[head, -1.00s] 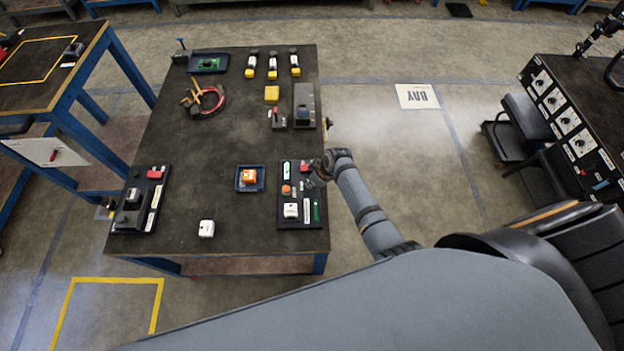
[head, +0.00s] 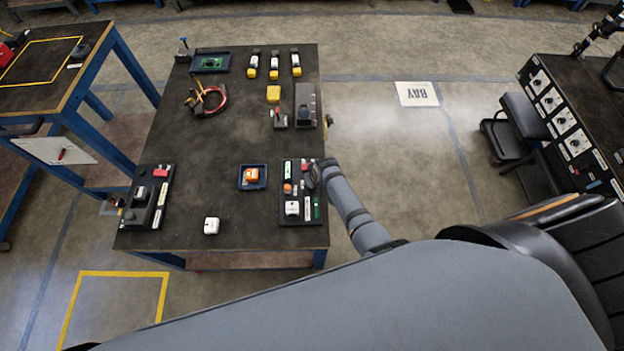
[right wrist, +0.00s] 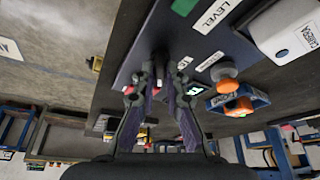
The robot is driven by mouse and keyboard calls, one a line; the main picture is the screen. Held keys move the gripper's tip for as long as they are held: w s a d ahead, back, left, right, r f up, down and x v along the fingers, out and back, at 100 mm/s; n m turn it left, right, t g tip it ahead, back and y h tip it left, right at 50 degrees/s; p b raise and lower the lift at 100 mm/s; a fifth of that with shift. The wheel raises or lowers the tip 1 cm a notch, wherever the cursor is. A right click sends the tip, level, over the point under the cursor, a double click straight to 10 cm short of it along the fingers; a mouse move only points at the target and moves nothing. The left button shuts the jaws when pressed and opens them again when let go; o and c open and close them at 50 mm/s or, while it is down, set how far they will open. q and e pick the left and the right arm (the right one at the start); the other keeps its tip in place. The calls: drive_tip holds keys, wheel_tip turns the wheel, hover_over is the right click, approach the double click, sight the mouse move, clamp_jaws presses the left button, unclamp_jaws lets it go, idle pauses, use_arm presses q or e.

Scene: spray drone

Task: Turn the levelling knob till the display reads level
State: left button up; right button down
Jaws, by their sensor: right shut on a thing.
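A dark panel board (head: 299,221) lies at the near right corner of the table. It carries a white box (head: 292,208), an orange button (head: 287,188) and a small green-lit display (head: 287,170). My right gripper (head: 313,178) is at the board's right edge. In the right wrist view its two fingers (right wrist: 161,72) are closed around a small dark knob (right wrist: 160,57) standing on the board, mostly hidden between them. A LEVEL label (right wrist: 214,14) is beside a green patch (right wrist: 184,6). The display's text is too small to read. My left gripper is not in view.
A blue tray (head: 241,185) with an orange part is left of the board. A loose white block (head: 211,226) sits near the front edge. Another dark board (head: 137,219) is at the table's left.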

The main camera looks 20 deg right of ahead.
drive_tip(key=c, duration=1.4)
unclamp_jaws()
drive_tip(key=v, duration=1.2)
drive_tip(key=shift+s, duration=0.1)
